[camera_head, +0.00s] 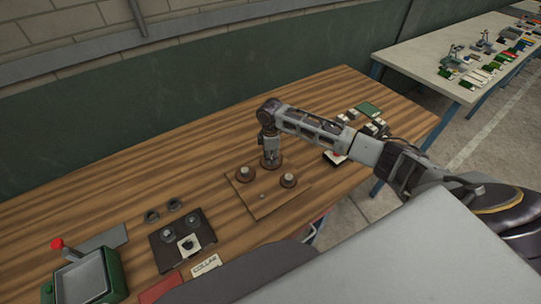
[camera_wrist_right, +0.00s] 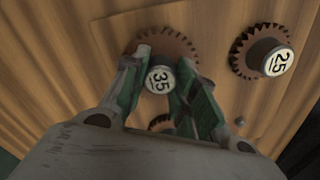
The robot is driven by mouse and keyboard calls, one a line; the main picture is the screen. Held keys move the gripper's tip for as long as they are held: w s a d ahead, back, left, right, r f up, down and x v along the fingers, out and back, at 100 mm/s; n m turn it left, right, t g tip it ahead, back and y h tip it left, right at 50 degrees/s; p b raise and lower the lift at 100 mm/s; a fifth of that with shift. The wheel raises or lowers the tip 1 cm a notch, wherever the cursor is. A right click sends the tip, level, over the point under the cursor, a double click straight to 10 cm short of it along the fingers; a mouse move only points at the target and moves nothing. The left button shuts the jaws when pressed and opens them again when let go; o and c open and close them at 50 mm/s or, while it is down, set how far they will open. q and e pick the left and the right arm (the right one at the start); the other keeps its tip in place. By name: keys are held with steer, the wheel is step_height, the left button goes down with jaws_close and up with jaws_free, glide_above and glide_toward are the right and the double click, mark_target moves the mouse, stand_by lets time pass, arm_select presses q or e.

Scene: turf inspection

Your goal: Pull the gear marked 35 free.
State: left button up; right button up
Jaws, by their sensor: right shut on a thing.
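The gear marked 35 (camera_wrist_right: 175,46) is a brown toothed disc with a pale numbered hub, seen in the right wrist view. My right gripper (camera_wrist_right: 161,72) points down with its green-edged fingers on either side of that hub, shut on it. In the head view the right gripper (camera_head: 270,155) is at the back corner of a wooden board (camera_head: 265,208), with the gear mostly hidden below it. I cannot tell whether the gear is raised off the board. The gear marked 25 (camera_wrist_right: 262,52) stands to the right in the wrist view. My left gripper is not in view.
Two other gears, one left (camera_head: 245,174) and one right (camera_head: 288,181), stand on the board, with a small peg (camera_head: 262,197) near them. A black plate (camera_head: 182,242) with round parts lies left. A green box (camera_head: 85,277) stands at front left. The back left tabletop is clear.

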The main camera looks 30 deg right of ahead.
steer(key=shift+r, duration=0.2)
steer(key=shift+r+p, duration=0.35)
steer(key=shift+w+r+p, duration=0.15)
steer(key=shift+r+p, duration=0.2)
steer(key=shift+p, duration=0.05)
steer(key=shift+r, duration=0.1)
steer(key=shift+r+p, duration=1.2)
steer(key=shift+r, duration=1.15)
